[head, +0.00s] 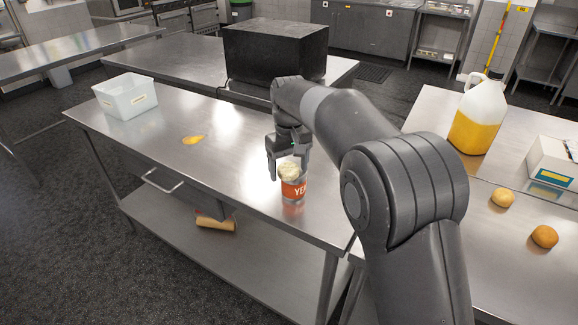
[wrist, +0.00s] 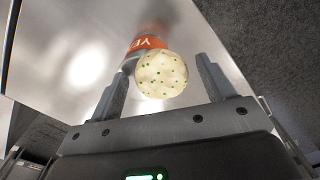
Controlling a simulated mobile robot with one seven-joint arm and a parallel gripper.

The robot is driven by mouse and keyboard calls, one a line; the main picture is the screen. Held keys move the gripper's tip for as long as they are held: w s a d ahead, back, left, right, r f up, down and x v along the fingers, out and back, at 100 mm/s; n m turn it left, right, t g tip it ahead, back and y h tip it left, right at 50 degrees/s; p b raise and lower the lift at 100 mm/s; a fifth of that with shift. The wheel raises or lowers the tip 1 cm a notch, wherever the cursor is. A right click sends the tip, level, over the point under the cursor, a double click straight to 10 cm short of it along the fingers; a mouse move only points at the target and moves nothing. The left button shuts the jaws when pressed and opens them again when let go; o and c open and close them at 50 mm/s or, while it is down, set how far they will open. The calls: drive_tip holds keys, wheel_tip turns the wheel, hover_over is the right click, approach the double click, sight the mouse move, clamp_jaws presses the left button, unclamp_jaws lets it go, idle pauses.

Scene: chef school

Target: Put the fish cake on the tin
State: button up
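The fish cake (head: 288,172) is pale and round, and green specks show on it in the wrist view (wrist: 161,74). It sits at the top of the tin (head: 294,190), which has an orange label with white letters and stands on the steel table. In the wrist view the tin (wrist: 147,43) is partly hidden behind the fish cake. My gripper (head: 287,166) is just above the tin with one finger on each side of the fish cake. In the wrist view my gripper (wrist: 162,66) is open, with gaps between the fingers and the cake.
A flat yellow item (head: 193,139) lies left on the table (head: 165,165), beyond it a white bin (head: 125,97). A black box (head: 275,50) stands behind. On the right counter are a yellow jug (head: 478,115), a white box (head: 553,165) and two round brown items (head: 502,197).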

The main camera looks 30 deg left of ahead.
sight(290, 169)
wheel_tip(290, 169, up, 12)
drive_tip(key=shift+r, duration=0.15)
idle(0.6)
drive_tip(key=s+d+r+m+t+y, duration=0.1)
drive_tip(key=d+r+m, duration=0.2)
drive_tip(key=d, duration=1.2)
drive_tip(key=s+d+r+m+t, duration=0.1)
drive_tip(key=d+r+m+t, duration=0.15)
drive_tip(key=d, duration=1.25)
drive_tip(key=s+d+f+m+t, duration=0.1)
drive_tip(key=s+d+f+m, duration=0.2)
drive_tip(key=s+d, duration=0.6)
drive_tip(key=s+d+f+m+t+h, duration=0.1)
drive_tip(key=s+d+f+m, duration=0.2)
drive_tip(key=s+d+f, duration=0.4)
drive_tip(key=s+d, duration=0.2)
drive_tip(key=d, duration=0.1)
drive_tip(key=shift+s+d+f, duration=0.2)
drive_tip(key=shift+s+f, duration=0.05)
drive_tip(key=shift+s, duration=0.15)
drive_tip(key=shift+o, duration=0.4)
drive_tip(key=shift+m, duration=0.25)
